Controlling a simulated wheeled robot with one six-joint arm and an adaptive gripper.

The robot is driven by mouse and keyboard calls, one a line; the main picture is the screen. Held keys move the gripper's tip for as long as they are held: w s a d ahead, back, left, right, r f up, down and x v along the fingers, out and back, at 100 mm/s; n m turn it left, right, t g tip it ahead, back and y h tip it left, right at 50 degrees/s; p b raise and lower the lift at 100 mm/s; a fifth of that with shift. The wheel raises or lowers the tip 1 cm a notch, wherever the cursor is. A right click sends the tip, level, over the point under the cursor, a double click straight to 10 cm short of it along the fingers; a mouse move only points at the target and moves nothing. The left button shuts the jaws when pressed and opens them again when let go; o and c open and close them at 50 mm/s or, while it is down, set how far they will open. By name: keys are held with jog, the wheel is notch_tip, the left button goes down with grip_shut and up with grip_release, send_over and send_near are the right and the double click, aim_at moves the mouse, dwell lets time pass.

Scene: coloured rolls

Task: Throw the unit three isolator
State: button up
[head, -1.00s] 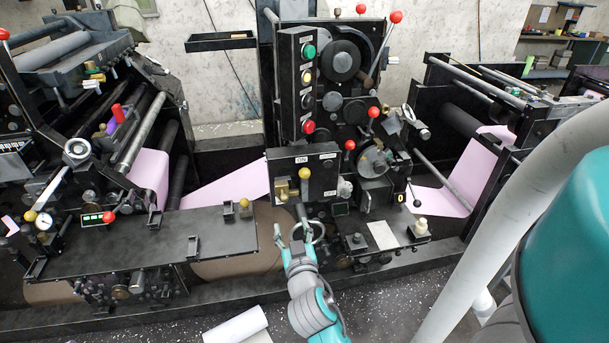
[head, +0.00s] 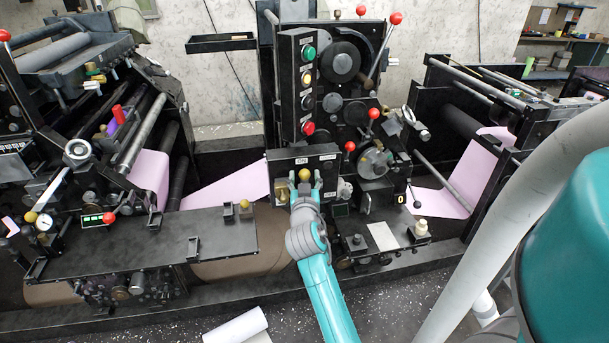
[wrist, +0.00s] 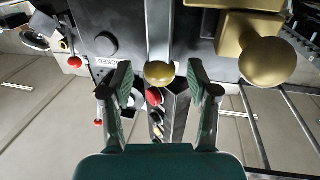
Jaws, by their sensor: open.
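The isolator box (head: 279,170) is a dark panel with an "ON" plate at its top, on the centre unit. Its lever has a round brass knob (head: 304,174), which stands up near that plate. My gripper (head: 306,188) is at the box front, just below the knob in the head view. In the wrist view the brass knob (wrist: 159,73) on its grey lever shaft (wrist: 158,30) lies between the two spread fingers (wrist: 160,88), with a gap on each side. The gripper is open and holds nothing. My gripper hides the lower part of the lever in the head view.
A brass block (head: 282,193) is fixed left of the lever; a larger brass ball (wrist: 268,62) shows close right of the fingers in the wrist view. A push-button column (head: 299,85) stands above the box. Red-knobbed levers (head: 349,146) are to the right.

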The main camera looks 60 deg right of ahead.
jog(key=shift+x, duration=0.85)
grip_shut()
